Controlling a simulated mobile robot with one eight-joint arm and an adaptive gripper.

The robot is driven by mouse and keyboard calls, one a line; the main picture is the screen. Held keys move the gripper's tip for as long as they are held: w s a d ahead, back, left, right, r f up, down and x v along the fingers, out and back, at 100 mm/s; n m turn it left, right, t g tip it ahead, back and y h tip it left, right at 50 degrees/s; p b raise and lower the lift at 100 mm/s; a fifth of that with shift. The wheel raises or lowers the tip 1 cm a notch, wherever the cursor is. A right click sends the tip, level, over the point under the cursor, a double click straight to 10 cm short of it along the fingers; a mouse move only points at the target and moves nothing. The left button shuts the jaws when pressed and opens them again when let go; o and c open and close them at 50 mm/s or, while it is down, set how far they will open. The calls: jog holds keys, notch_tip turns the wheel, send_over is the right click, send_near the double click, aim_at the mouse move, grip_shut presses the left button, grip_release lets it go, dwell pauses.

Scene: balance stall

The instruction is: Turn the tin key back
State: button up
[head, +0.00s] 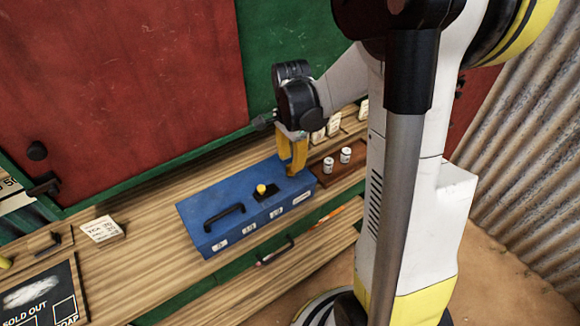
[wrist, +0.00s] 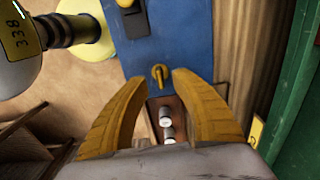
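A blue tin (head: 228,201) with a black handle (head: 224,214) lies on the wooden counter. A yellow knob (head: 261,188) sits on a black plate on its lid. In the wrist view the blue tin (wrist: 178,40) runs up from the picture's middle, and a small yellow key (wrist: 160,74) stands near its end. My gripper (head: 293,168) is over the tin's right end, fingers pointing down. In the wrist view my gripper (wrist: 156,80) is open, with the key showing between the fingertips and a gap on both sides. The key cannot be made out in the head view.
A brown tray (head: 327,172) with two small white tins (head: 346,155) is just right of the blue tin. A drawer handle (head: 275,253) is below the front edge. Red and green panels rise behind.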

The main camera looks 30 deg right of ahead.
jog(key=shift+f, duration=1.05)
jog(key=shift+c, duration=0.4)
grip_shut()
